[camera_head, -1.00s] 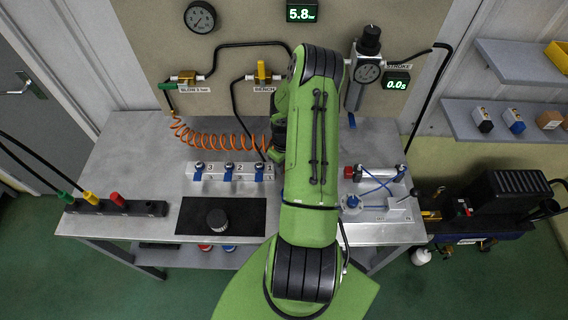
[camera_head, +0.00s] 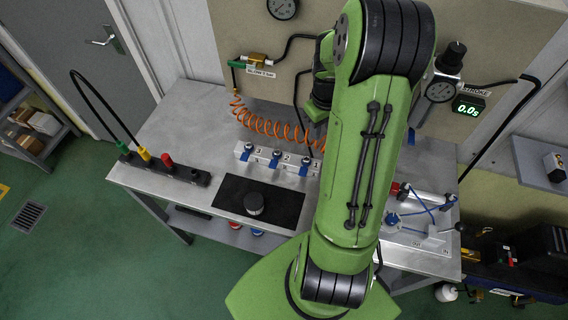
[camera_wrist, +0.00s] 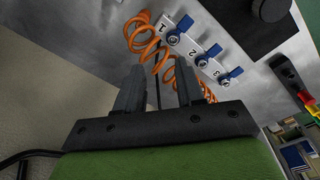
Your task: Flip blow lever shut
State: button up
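The blow valve's yellow lever (camera_head: 257,58) is on the back panel in the head view, above the BLOW label (camera_head: 262,72). The lever looks roughly in line with its horizontal pipe, though it is small. A green fitting and the orange coiled hose (camera_head: 268,125) hang below its left end. In the wrist view my gripper (camera_wrist: 158,88) has its two dark fingers apart with a gap between them. The orange coil (camera_wrist: 152,50) shows beyond the fingers, and nothing is clearly held. The lever is out of the wrist view. In the head view my arm hides most of the gripper.
A numbered valve block (camera_head: 276,159) with blue levers stands on the bench, also in the wrist view (camera_wrist: 203,58). A black mat (camera_head: 232,200) with a dark knob lies in front. A socket rail (camera_head: 160,170) is at left. My arm covers the bench valve.

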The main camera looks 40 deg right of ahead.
jog(key=a+r+t+h, duration=0.1)
jog(key=a+r, duration=0.8)
jog(key=a, duration=0.1)
jog(key=s+a+r+t+y, duration=0.1)
jog(key=s+a+r+t, duration=0.1)
jog(key=s+a+r, duration=0.2)
jog(key=s+a+r+n+t, duration=0.1)
jog(key=s+a+r+t, duration=0.1)
jog(key=s+a, duration=0.6)
jog(key=shift+s+a+r+y, duration=0.3)
jog(key=shift+a+r+y, duration=0.1)
jog(key=shift+a+r, duration=0.6)
